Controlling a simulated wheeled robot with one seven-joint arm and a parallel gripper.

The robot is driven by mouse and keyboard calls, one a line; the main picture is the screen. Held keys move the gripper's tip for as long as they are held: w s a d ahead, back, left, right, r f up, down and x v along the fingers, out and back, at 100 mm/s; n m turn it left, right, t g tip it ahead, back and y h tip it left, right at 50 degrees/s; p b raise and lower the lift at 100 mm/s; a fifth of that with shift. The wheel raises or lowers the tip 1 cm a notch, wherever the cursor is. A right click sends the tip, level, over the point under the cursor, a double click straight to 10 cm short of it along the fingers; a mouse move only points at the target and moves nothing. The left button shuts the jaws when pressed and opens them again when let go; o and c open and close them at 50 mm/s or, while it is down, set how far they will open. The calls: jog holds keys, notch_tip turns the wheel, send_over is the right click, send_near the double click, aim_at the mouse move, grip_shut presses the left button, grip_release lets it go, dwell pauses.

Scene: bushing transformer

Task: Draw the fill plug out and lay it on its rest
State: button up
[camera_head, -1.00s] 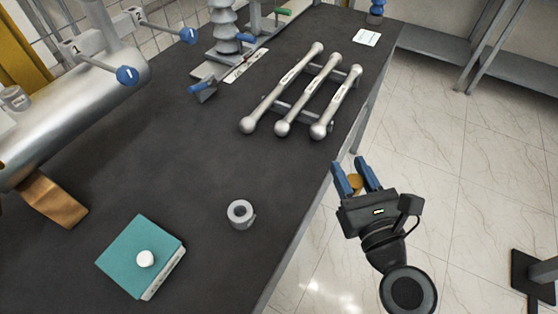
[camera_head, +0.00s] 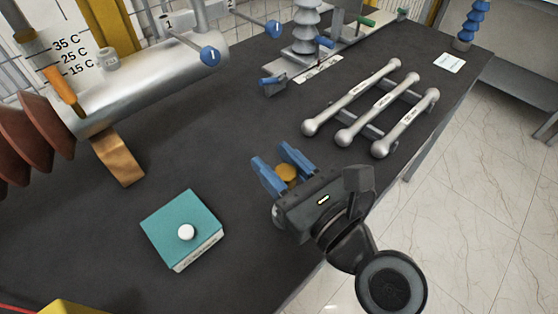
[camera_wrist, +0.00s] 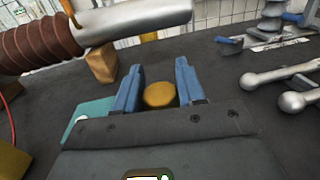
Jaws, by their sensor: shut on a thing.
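My gripper (camera_head: 277,172) has two blue fingers, closed on a round brass-coloured piece (camera_head: 287,173) that looks like the fill plug. In the wrist view the fill plug (camera_wrist: 160,95) sits between the fingers (camera_wrist: 157,88), and only its round end shows. The gripper is above the dark bench, right of the teal block. A small grey cup (camera_head: 277,214), possibly the rest, peeks out at the left of the gripper body, mostly hidden. A grey neck (camera_head: 108,60) stands on top of the silver tank (camera_head: 150,80); I cannot tell whether it is open.
A teal block (camera_head: 180,225) with a white knob lies on the bench (camera_head: 235,140). Several silver ball-ended bars (camera_head: 385,105) lie on a rack at the right. A copper-coloured support (camera_head: 118,160) stands under the tank. The bench between is clear.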

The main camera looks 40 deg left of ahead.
jog(key=shift+d+r+p, duration=0.1)
jog(key=shift+p, duration=0.35)
jog(key=shift+f+b, duration=2.45)
jog(key=shift+f, duration=2)
jog(key=o, duration=1.1)
jog(key=shift+o, duration=0.2)
jog(key=shift+v, duration=3.85)
jog(key=shift+d, duration=0.1)
